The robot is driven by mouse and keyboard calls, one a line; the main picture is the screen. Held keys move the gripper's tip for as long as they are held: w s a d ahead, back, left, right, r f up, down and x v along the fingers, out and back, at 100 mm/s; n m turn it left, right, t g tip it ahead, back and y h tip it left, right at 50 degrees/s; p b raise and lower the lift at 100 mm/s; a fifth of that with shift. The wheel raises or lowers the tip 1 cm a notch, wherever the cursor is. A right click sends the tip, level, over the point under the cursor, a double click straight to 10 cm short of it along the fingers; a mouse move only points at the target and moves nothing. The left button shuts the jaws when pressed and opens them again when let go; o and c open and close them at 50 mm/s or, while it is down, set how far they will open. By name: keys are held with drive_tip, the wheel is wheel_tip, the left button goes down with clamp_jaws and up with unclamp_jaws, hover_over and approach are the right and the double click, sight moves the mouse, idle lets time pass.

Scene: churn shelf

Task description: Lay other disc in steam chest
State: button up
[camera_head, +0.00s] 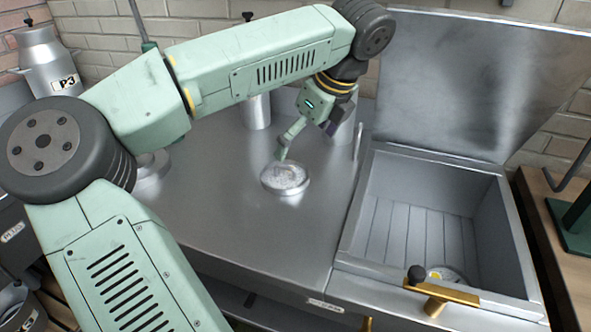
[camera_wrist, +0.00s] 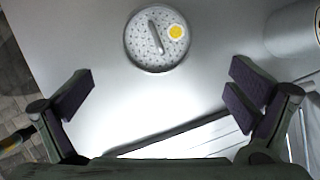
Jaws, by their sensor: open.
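A round perforated metal disc (camera_head: 285,178) lies flat on the steel counter left of the steam chest. In the wrist view the disc (camera_wrist: 146,50) shows a raised bar handle and a yellow round mark, beyond my fingertips. My gripper (camera_head: 304,142) is open and empty, above and close behind the disc; its spread fingers also show in the wrist view (camera_wrist: 163,92). The steam chest (camera_head: 364,215) stands open with its lid (camera_head: 470,80) raised. Another disc with a yellow mark (camera_head: 447,273) lies on its slatted floor at the front, partly hidden by the front rim.
A brass latch with a black knob (camera_head: 440,296) sits on the chest's front rim. Metal cylinders (camera_head: 257,110) stand behind on the counter, and a can marked P3 (camera_head: 50,60) is at far left. The counter's front is clear.

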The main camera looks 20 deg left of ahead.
sight(287, 168)
drive_tip(key=p+x, duration=0.1)
drive_tip(key=x, duration=0.3)
drive_tip(key=shift+a+f, duration=0.15)
drive_tip(key=shift+f, duration=0.15)
drive_tip(key=p+x, duration=0.1)
drive_tip(key=x, duration=0.1)
drive_tip(key=p+x, duration=0.1)
drive_tip(key=x, duration=0.1)
drive_tip(key=shift+a+f, duration=0.2)
drive_tip(key=shift+a, duration=0.25)
drive_tip(key=shift+w+a+f, duration=0.1)
drive_tip(key=shift+f, duration=0.3)
drive_tip(key=c, duration=1.2)
drive_tip(key=shift+r, duration=0.15)
